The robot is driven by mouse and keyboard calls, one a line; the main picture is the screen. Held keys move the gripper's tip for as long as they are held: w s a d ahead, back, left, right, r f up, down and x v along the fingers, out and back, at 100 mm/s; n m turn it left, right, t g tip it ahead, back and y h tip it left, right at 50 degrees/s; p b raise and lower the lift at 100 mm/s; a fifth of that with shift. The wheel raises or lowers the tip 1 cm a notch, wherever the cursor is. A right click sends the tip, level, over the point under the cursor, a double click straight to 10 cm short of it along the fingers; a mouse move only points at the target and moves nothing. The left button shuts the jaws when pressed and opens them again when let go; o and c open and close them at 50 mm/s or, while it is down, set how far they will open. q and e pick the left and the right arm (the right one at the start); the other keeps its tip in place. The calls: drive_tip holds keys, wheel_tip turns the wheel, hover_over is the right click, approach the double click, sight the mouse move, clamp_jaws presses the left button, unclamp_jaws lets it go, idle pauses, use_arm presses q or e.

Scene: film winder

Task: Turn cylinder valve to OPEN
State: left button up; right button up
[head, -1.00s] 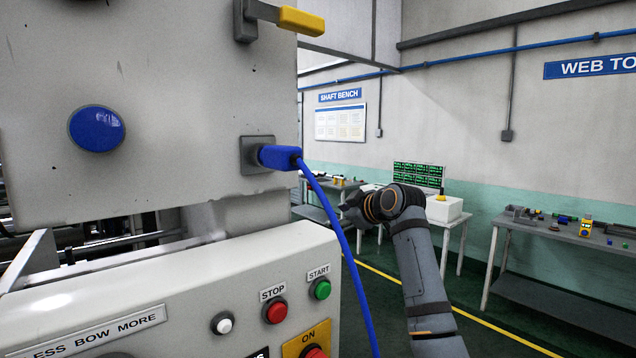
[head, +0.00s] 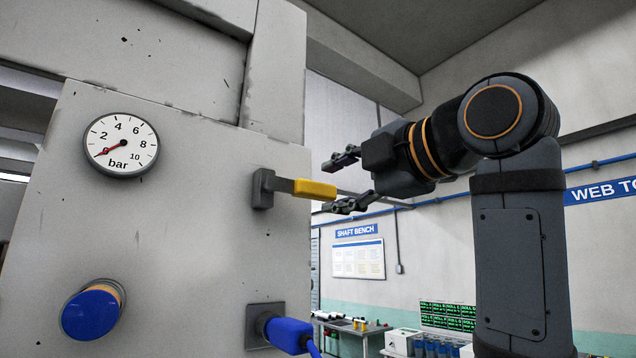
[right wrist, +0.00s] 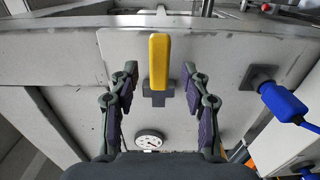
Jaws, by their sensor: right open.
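The cylinder valve has a yellow-gripped lever (head: 315,189) on a dark grey block (head: 263,188), mounted on the grey machine panel. The lever points sideways to the right in the head view. My right gripper (head: 342,182) is open, its fingers reaching left toward the lever's free end, one above and one below its level. In the right wrist view the yellow lever (right wrist: 159,62) stands between and beyond the two open fingertips (right wrist: 160,82); I see no contact. My left gripper is not in view.
A round pressure gauge (head: 121,145) on the panel reads near zero. A blue knob (head: 91,312) sits below it. A blue plug (head: 287,333) with cable sticks out under the valve. Open room lies right of the panel.

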sight(321, 188)
drive_tip(key=p+x, duration=0.1)
drive_tip(key=x, duration=0.3)
drive_tip(key=shift+w+a+r, duration=0.15)
drive_tip(key=shift+w+a, duration=0.05)
drive_tip(key=shift+a, duration=0.1)
drive_tip(key=shift+w+a+p, duration=0.1)
drive_tip(key=shift+w+p, duration=0.25)
clamp_jaws()
